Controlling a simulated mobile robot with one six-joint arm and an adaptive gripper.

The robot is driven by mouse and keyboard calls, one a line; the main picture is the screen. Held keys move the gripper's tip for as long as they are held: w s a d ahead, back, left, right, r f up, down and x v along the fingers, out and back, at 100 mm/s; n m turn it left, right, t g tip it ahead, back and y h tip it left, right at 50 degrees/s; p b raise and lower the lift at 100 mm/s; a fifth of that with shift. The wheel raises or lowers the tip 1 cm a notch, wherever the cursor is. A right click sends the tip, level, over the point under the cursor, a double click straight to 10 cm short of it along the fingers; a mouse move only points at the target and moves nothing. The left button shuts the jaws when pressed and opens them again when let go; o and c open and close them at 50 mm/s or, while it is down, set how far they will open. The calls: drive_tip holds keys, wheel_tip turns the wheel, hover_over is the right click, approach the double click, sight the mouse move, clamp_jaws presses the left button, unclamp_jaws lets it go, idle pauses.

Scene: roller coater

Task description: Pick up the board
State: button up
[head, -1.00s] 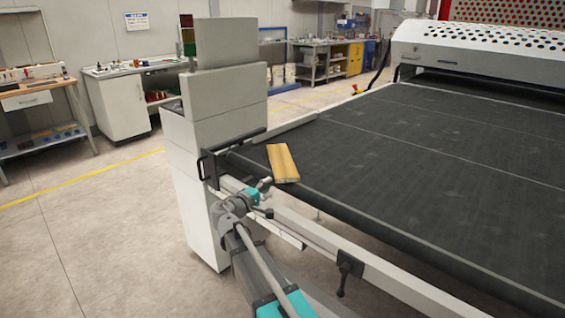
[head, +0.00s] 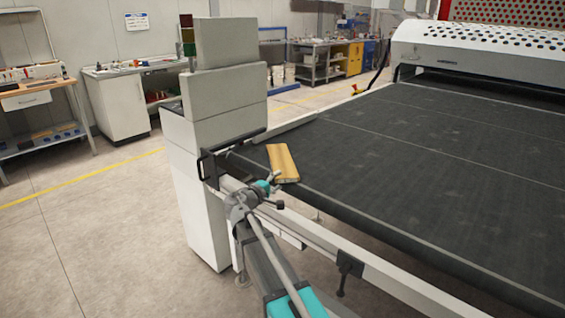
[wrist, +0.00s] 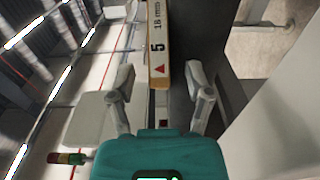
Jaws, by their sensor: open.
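The board (head: 283,163) is a flat, yellow-tan wooden piece lying on the near left corner of the dark conveyor belt. In the wrist view the board (wrist: 158,45) shows its end edge, marked "5" and "18 mm" with a red triangle. My gripper (head: 275,187) is just in front of the board's near end. In the wrist view my gripper (wrist: 163,80) is open, with one finger to each side of the board's line. The board's end lies between or just beyond the fingertips; I cannot tell exactly, nor whether they touch.
The dark belt (head: 400,150) is otherwise bare. A grey machine cabinet (head: 228,85) stands to the left of the board. A pale rail (head: 330,252) with a black clamp handle (head: 347,270) runs along the belt's front. The perforated hood (head: 480,48) is at the far right.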

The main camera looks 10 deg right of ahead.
clamp_jaws()
idle(0.4)
drive_tip(key=shift+r, duration=0.15)
wheel_tip(320, 180, up, 3)
drive_tip(key=p, duration=0.3)
drive_tip(key=s+a+r+p, duration=0.1)
drive_tip(key=s+r+p, duration=0.8)
drive_tip(key=s, duration=0.5)
drive_tip(key=shift+r+p, duration=0.35)
drive_tip(key=shift+p, duration=0.15)
